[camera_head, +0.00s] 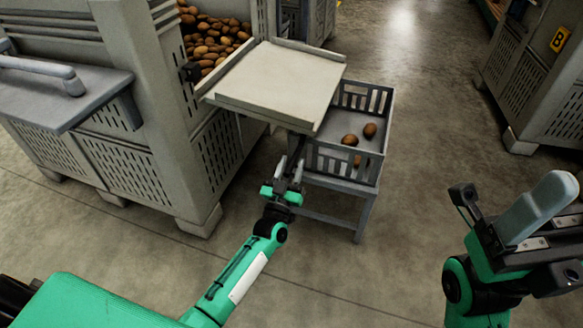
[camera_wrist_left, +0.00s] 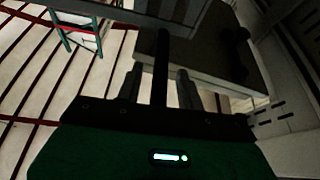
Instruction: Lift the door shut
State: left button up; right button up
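The door is a pale, flat panel (camera_head: 282,78) with raised side lips. It is folded down at the open front of the potato bin (camera_head: 160,90), sloping out over a crate. My left gripper (camera_head: 290,168) is below the panel's near edge. A dark upright bar (camera_wrist_left: 161,65) stands between its two fingers in the left wrist view, with gaps on both sides; the fingers look open around it. The panel's underside looms close in that view. My right gripper (camera_head: 530,225) is at the lower right, well away from the door. A grey rounded piece is at its fingers; its opening is unclear.
Potatoes (camera_head: 212,40) are piled inside the bin behind the door. A grey slatted crate (camera_head: 345,163) with a few potatoes stands on a low stand (camera_head: 335,205) under the panel. A grey shelf with a handle (camera_head: 45,70) is at left.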

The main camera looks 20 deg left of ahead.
pick_arm(q)
jog(key=shift+w+r, duration=0.2)
jog(key=shift+w, duration=0.15)
grip_shut()
jog(key=shift+r, duration=0.15)
